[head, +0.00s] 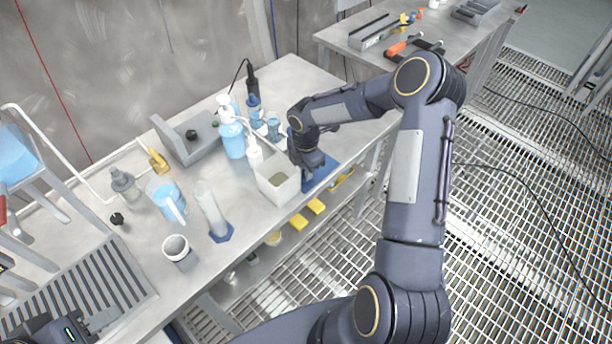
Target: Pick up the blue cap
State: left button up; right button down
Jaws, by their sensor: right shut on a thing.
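My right gripper (308,172) points down at the bench, just right of a white square container (277,183) and over a blue mat (322,176). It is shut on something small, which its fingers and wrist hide. I cannot make out a separate blue cap; one in the fingers would be hidden at this angle. My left gripper (82,326) is partly in view at the lower left corner, low over a grey slotted rack, and its finger opening is unclear.
A blue pump bottle (232,135), a white bottle (254,152) and a dark-topped blue item (254,104) stand close behind the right gripper. A cylinder (211,208), blue jug (168,199) and white cup (177,249) stand further left. The bench's front edge is near.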

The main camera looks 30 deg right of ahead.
jog(key=shift+r, duration=0.15)
notch_tip(320, 180, up, 18)
jog(key=b, duration=0.1)
dwell(0.6)
